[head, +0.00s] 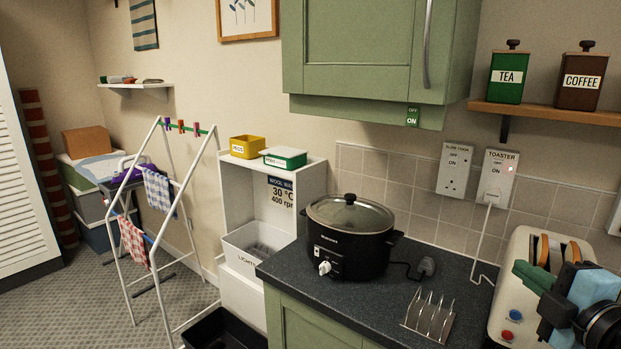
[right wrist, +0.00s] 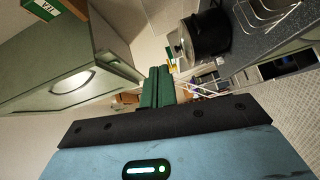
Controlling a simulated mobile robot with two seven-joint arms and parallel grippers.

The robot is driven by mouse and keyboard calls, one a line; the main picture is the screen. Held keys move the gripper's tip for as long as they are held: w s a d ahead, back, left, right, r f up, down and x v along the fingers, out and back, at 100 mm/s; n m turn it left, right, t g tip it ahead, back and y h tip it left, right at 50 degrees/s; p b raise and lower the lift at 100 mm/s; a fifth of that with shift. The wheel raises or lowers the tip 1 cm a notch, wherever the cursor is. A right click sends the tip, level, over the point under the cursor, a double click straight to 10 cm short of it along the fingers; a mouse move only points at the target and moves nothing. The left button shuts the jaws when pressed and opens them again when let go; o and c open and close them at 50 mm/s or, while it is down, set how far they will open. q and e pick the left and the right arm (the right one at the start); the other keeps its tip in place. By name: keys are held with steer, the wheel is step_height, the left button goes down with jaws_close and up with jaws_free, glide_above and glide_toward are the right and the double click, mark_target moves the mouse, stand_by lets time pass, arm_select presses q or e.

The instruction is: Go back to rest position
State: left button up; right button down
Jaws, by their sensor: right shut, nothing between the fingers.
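My right gripper (head: 530,274) shows at the right edge of the head view, in front of the toaster (head: 508,292). Its green fingers cover part of the toaster; whether they touch it I cannot tell. In the right wrist view the green fingers (right wrist: 156,88) lie together, shut with nothing between them. My left gripper is in neither view.
A black slow cooker (head: 347,245) and a toast rack (head: 428,316) stand on the dark worktop (head: 385,300). A green cupboard (head: 362,50) hangs above, with a shelf (head: 545,112) of tins at right. A drying rack (head: 150,270) stands at left; floor (head: 45,310) there is open.

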steer(key=s+d+f+m+g+h, duration=0.15)
steer(key=d+f+m, duration=0.25)
steer(key=f, duration=0.6)
steer(key=s+d+f+m+g+h, duration=0.1)
steer(key=s+d+f+m+g, duration=0.2)
steer(key=f, duration=0.8)
steer(key=s+a+f+m, duration=0.2)
steer(key=s+f+m, duration=0.3)
steer(key=f, duration=0.9)
steer(key=s+a+f+m+g+y, duration=0.1)
steer(key=s+a+f+m, duration=0.1)
steer(key=s+a+f, duration=0.3)
steer(key=s+a+f+m+g+y, duration=0.1)
steer(key=s+a+f+m, duration=0.1)
steer(key=s+a+f, duration=0.4)
steer(key=a+f, duration=0.1)
steer(key=a, duration=0.4)
steer(key=shift+s+a+f+g, duration=0.25)
steer(key=shift+s+a+g, duration=0.05)
steer(key=shift+g, duration=0.05)
